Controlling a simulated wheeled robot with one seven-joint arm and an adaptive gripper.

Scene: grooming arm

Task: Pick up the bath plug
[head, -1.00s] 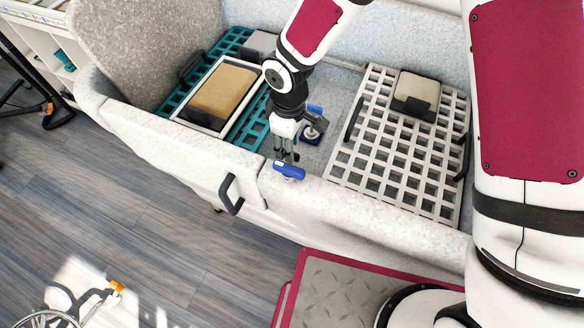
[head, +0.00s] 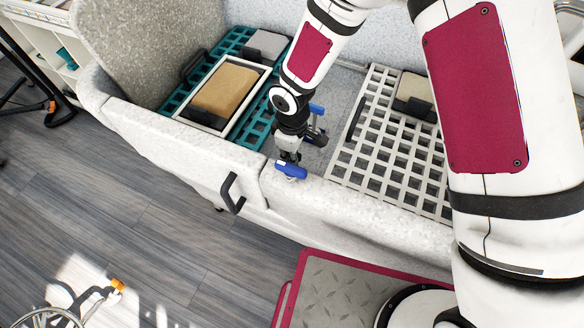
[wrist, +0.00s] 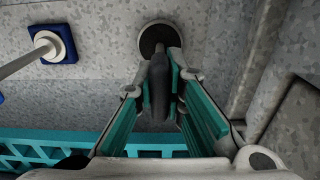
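The bath plug (wrist: 159,88) shows in the wrist view as a dark grey upright piece between my fingertips. Its far end meets a round black disc with a pale rim on the speckled tub floor; I cannot tell whether the disc is part of the plug or the drain. My gripper (wrist: 162,82) has a teal-padded finger on each side of the plug, very close to it. Whether the pads press on it is unclear. In the head view my gripper (head: 290,157) is low over the tub, behind the front rim, and the plug is hidden there.
A blue handle (head: 290,170) is at the front rim beside my gripper. A post on a blue square base (wrist: 52,45) stands left in the wrist view. Teal grating (head: 250,125) lies left, white grating (head: 385,150) right. A tub wall (wrist: 235,70) is close on the right.

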